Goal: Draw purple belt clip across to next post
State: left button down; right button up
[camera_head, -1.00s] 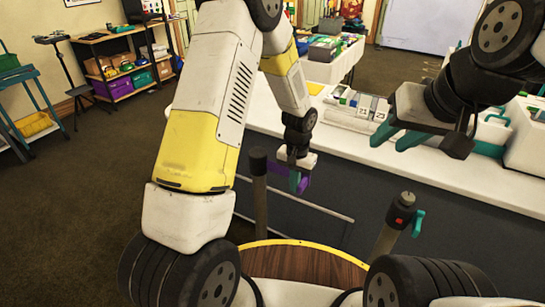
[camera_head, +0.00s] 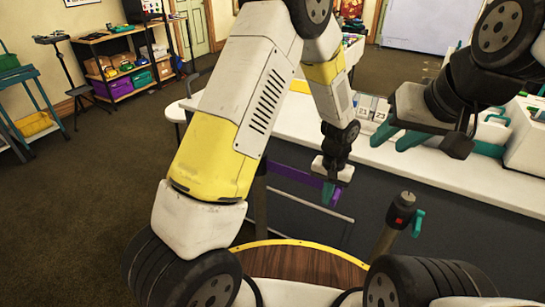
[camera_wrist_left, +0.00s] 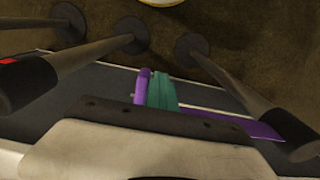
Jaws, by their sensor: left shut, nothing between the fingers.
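The purple belt (camera_head: 292,172) runs in a straight band from the left post (camera_head: 260,205), partly behind my left arm, to my left gripper (camera_head: 329,192). My left gripper's teal fingers are shut, with the purple clip (camera_wrist_left: 141,87) beside them in the left wrist view. Exact contact is hard to tell. The belt (camera_wrist_left: 262,130) also reaches the right-hand post (camera_wrist_left: 262,100) there. The other post (camera_head: 386,238), with a red spot and teal lever, stands right of my left gripper, apart from it. My right gripper (camera_head: 440,146) hangs open at upper right over the counter.
A long white counter (camera_head: 440,178) with a dark front runs behind the posts. Number cards and boxes stand on it. Another dark post (camera_wrist_left: 105,52) shows in the left wrist view.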

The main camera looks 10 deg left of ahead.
pick_arm(q)
jog(key=s+d, duration=0.4)
jog(key=d, duration=0.7)
jog(key=shift+d, duration=0.15)
dwell(0.6)
notch_tip(320, 180, up, 8)
dwell(0.9)
